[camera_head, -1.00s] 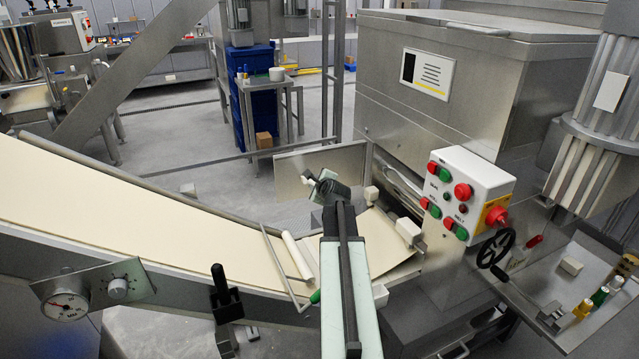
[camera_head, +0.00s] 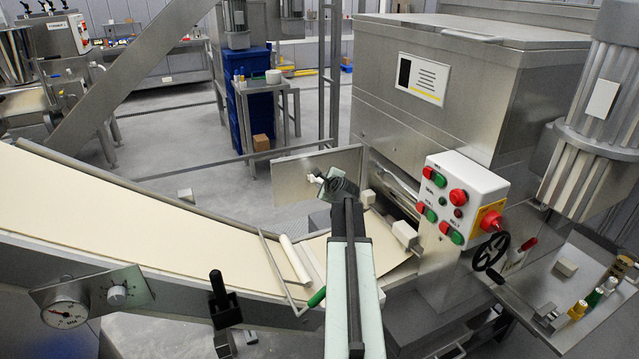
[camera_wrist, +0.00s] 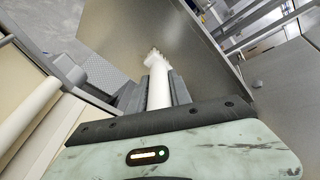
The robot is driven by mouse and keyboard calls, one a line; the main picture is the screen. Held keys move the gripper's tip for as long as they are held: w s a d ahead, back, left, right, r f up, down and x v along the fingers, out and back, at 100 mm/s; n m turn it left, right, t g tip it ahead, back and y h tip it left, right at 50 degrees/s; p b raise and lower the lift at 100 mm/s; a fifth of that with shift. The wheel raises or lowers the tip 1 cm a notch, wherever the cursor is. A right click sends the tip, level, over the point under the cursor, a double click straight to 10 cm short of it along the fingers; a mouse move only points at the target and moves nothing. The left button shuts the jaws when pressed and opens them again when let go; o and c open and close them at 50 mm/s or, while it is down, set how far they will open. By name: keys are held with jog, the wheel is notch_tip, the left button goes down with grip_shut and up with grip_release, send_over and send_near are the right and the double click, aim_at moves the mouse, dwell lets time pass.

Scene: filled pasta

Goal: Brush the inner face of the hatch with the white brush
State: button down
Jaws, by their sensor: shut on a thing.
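The hatch (camera_head: 290,182) is a flat steel plate standing open beside the big steel machine, above the end of the dough belt. My gripper (camera_head: 330,184) is in front of its right half and hides part of it. In the wrist view my gripper (camera_wrist: 157,95) is shut on the white brush (camera_wrist: 159,84), whose handle points away from me. Its pale bristles (camera_wrist: 154,57) overlap the hatch plate (camera_wrist: 150,22). I cannot tell whether they touch it. In the head view only a small pale bit of the brush (camera_head: 313,178) shows left of the gripper.
A pale dough sheet (camera_head: 110,210) runs down the belt to a white roller (camera_head: 294,258) below the hatch. A control box with red and green buttons (camera_head: 461,200) and a black handwheel (camera_head: 491,252) are to the right. White blocks (camera_head: 405,234) sit near the belt's end.

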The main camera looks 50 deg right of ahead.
jog(key=shift+s+r+p, duration=0.1)
jog(key=shift+r+p, duration=0.65)
jog(key=d, duration=0.1)
jog(key=d+f+b, duration=0.1)
jog(key=s+d, duration=0.1)
jog(key=shift+s+f, duration=0.1)
jog(key=shift+f, duration=0.15)
dwell(2.5)
